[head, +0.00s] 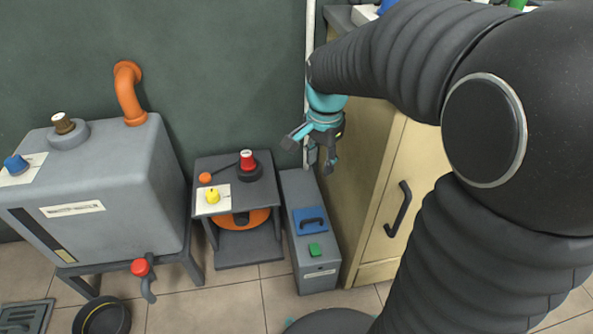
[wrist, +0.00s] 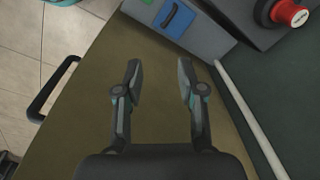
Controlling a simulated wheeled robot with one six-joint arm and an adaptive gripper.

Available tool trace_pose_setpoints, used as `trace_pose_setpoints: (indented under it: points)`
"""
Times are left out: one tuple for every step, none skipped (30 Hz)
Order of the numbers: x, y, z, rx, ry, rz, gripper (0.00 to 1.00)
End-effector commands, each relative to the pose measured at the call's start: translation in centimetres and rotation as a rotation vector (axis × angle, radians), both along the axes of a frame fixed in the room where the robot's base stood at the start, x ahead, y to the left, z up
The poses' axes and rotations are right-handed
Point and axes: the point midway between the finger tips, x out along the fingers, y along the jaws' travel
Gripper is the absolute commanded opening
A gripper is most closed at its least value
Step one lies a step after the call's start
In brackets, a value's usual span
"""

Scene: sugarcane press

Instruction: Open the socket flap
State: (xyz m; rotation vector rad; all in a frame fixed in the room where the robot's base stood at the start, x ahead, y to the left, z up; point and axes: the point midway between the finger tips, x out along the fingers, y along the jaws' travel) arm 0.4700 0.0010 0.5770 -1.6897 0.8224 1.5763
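The blue flap (head: 300,214) with a dark handle lies shut on top of a narrow grey box (head: 320,268) on the floor; I take it as the socket flap. A green button (head: 315,250) sits in front of it. The flap also shows near the top of the wrist view (wrist: 183,24). My gripper (head: 310,155) is open and empty, above and behind the box, apart from the flap. In the wrist view my gripper (wrist: 158,70) has its two fingers spread, with only the beige cabinet side between them.
A beige cabinet (head: 352,190) stands right of the box, close to my arm. A low grey stand (head: 262,195) with a red knob (head: 247,160) stands left. A large grey tank (head: 120,190) is farther left. A pale pipe (head: 309,30) runs up the dark wall.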

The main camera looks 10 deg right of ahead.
Motion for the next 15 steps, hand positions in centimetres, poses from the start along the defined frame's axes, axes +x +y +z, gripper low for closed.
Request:
trace_pose_setpoints:
  points:
    - [1.3, 0.0, -2.0, 0.003, 0.036, -0.061, 0.39]
    - [2.0, 0.0, -2.9, 0.004, 0.054, -0.102, 0.39]
    - [2.8, 0.0, -4.0, 0.004, 0.077, -0.154, 0.39]
    - [3.4, 0.0, -5.0, 0.004, 0.095, -0.194, 0.39]
    - [4.1, 0.0, -5.9, 0.003, 0.11, -0.233, 0.39]
    - [4.8, 0.0, -7.1, 0.001, 0.132, -0.285, 0.39]
    - [5.3, 0.0, -8.0, -0.001, 0.147, -0.321, 0.39]
    - [5.8, 0.0, -8.9, -0.005, 0.162, -0.356, 0.39]
    - [6.4, 0.0, -10.0, -0.009, 0.18, -0.4, 0.39]
    - [6.8, 0.0, -10.8, -0.012, 0.192, -0.43, 0.39]
    - [7.1, 0.0, -11.5, -0.016, 0.204, -0.458, 0.39]
    - [7.5, 0.0, -12.4, -0.021, 0.216, -0.493, 0.39]
    - [7.8, 0.0, -13.0, -0.024, 0.225, -0.515, 0.39]
    - [8.0, -0.1, -13.5, -0.027, 0.232, -0.535, 0.39]
    - [8.3, -0.1, -14.1, -0.03, 0.239, -0.558, 0.39]
